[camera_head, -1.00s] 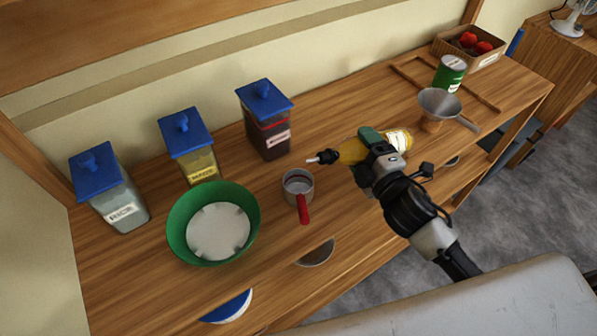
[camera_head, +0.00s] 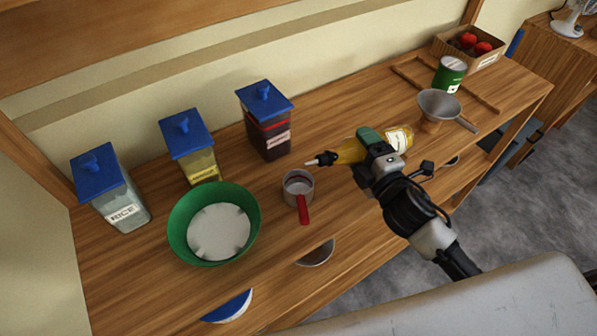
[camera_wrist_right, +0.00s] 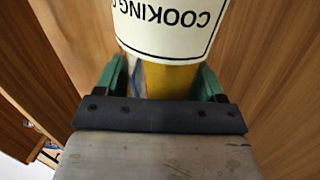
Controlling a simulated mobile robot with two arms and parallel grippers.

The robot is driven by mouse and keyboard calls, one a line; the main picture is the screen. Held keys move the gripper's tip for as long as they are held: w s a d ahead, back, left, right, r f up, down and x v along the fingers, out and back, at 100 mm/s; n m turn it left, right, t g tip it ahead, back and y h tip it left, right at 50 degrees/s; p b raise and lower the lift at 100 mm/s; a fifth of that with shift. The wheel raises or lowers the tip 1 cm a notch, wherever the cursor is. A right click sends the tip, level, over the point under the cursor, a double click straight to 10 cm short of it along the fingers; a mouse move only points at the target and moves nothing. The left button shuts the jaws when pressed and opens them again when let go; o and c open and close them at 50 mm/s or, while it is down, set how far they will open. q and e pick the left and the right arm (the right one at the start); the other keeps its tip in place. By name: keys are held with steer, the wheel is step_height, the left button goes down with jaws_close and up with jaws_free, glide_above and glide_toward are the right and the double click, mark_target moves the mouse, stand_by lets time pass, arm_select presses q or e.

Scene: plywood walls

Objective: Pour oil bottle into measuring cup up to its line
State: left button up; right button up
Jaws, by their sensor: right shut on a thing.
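The measuring cup (camera_head: 298,187) is metal with a red handle and stands upright on the counter. The spout tip is close to the cup's upper right rim; no stream of oil is visible. My right gripper (camera_head: 375,147) is shut around the bottle's body. In the right wrist view the bottle's "COOKING" label (camera_wrist_right: 168,25) shows upside down between the green fingers (camera_wrist_right: 160,80). The cup's line and oil level cannot be made out. My left gripper is not in view.
A green bowl (camera_head: 184,241) stands left of the cup. Blue-lidded canisters of rice (camera_head: 122,195), yellow contents (camera_head: 201,165) and dark red contents (camera_head: 266,137) line the back. A funnel (camera_head: 440,104), green can (camera_head: 449,74) and crate (camera_head: 487,59) stand at the right.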

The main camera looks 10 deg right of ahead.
steer(key=shift+r+n+p, duration=0.7)
steer(key=shift+r+p, duration=0.1)
stand_by(3.2)
